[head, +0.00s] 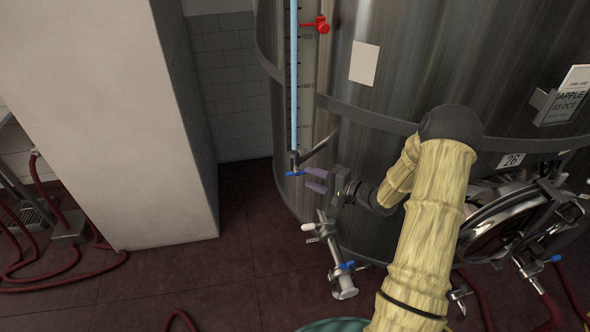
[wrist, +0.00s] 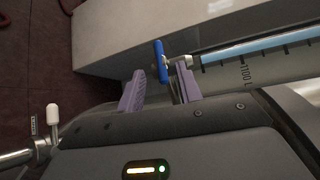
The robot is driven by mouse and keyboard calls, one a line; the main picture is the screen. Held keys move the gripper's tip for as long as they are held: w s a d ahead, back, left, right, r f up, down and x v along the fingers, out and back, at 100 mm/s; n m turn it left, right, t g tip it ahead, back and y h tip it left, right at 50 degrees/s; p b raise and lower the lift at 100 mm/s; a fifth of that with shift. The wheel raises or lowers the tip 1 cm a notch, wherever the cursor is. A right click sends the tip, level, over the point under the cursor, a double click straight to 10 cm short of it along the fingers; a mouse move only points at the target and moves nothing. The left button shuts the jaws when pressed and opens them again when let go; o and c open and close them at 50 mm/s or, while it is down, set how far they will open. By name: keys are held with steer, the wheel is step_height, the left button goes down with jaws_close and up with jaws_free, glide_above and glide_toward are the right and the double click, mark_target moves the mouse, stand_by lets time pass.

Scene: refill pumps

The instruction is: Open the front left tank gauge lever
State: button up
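The tank gauge is a clear tube with light blue liquid (head: 294,80) on the steel tank's left side. Its small blue lever (head: 294,173) sits at the tube's bottom end. In the wrist view the blue lever (wrist: 160,62) stands just beyond and roughly between my fingertips, joined to a metal fitting (wrist: 180,62). My gripper (head: 308,178) is open, its two purple fingers apart and pointing left, just right of the lever. In the wrist view my gripper (wrist: 160,76) looks empty. Whether a finger touches the fitting, I cannot tell.
A bare metal pipe (head: 318,148) angles up right of the lever. A sampling valve with a white handle (head: 308,227) and a blue handle (head: 347,265) sits below my gripper. A white pillar (head: 115,110) stands left, with open floor between. Red hoses (head: 60,250) lie on the floor.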

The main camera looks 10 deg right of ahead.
mark_target(298, 174)
steer(key=p+x, duration=0.1)
steer(key=x, duration=0.5)
steer(key=shift+w+a+p, duration=0.25)
steer(key=shift+a+p, duration=0.05)
steer(key=shift+p, duration=0.1)
steer(key=shift+c, duration=0.2)
jaws_close()
